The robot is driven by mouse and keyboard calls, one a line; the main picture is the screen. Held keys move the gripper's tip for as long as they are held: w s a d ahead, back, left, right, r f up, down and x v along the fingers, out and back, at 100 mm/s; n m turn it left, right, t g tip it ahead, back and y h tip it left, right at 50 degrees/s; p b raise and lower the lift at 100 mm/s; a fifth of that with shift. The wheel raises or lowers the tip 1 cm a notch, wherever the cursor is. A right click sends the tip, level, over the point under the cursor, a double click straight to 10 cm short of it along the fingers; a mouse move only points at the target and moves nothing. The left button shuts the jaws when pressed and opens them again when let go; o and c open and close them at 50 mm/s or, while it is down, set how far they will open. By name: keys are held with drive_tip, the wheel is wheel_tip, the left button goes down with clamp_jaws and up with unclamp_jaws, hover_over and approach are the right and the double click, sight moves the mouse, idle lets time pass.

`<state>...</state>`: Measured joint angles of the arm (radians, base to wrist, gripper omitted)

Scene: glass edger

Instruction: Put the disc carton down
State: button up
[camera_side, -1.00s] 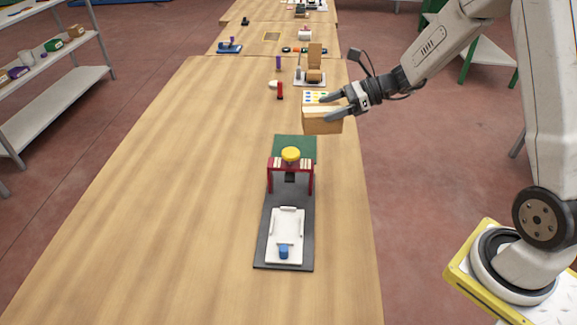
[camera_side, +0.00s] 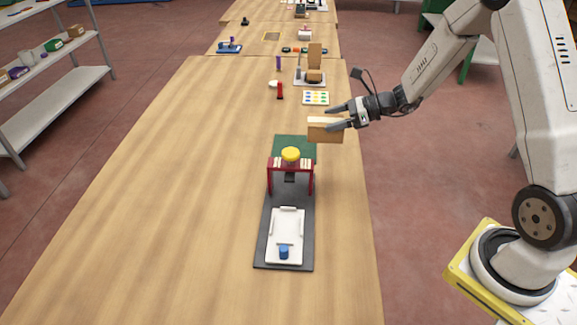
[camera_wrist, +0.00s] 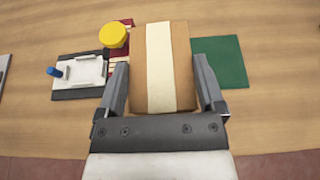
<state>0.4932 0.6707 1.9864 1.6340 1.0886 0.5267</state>
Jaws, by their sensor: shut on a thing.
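The disc carton (camera_side: 326,133) is a tan box with a pale band, held in my gripper (camera_side: 337,118). In the wrist view the carton (camera_wrist: 180,70) sits between the two fingers of my gripper (camera_wrist: 165,90), one on each side. In the side view it shows above the table's right side, beside the green mat (camera_side: 285,146) of the edger; I cannot tell its exact height. In the wrist view the green mat (camera_wrist: 230,62) lies to the right of the carton, partly hidden by it.
The edger has a red frame (camera_side: 270,180) with a yellow knob (camera_side: 291,154) and a white sliding tray (camera_side: 285,225) with a blue peg (camera_side: 284,252). A coloured-dot card (camera_side: 316,98) and a red cylinder (camera_side: 280,91) stand farther back. The table's left side is clear.

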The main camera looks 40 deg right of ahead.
drive_tip(key=shift+w+d+f, duration=0.3)
drive_tip(key=shift+w+f, duration=1.25)
drive_tip(key=shift+w, duration=0.65)
drive_tip(key=shift+w+d+f, duration=0.25)
drive_tip(key=shift+w+f, duration=1.3)
drive_tip(key=shift+w, duration=0.65)
drive_tip(key=shift+w+d+f, duration=0.3)
drive_tip(key=shift+w+f, duration=1.25)
drive_tip(key=shift+w, duration=0.65)
drive_tip(key=shift+w+f, duration=0.25)
drive_tip(key=shift+f, duration=1.6)
drive_tip(key=shift+f, duration=0.1)
drive_tip(key=o, duration=1)
drive_tip(key=shift+c, duration=0.2)
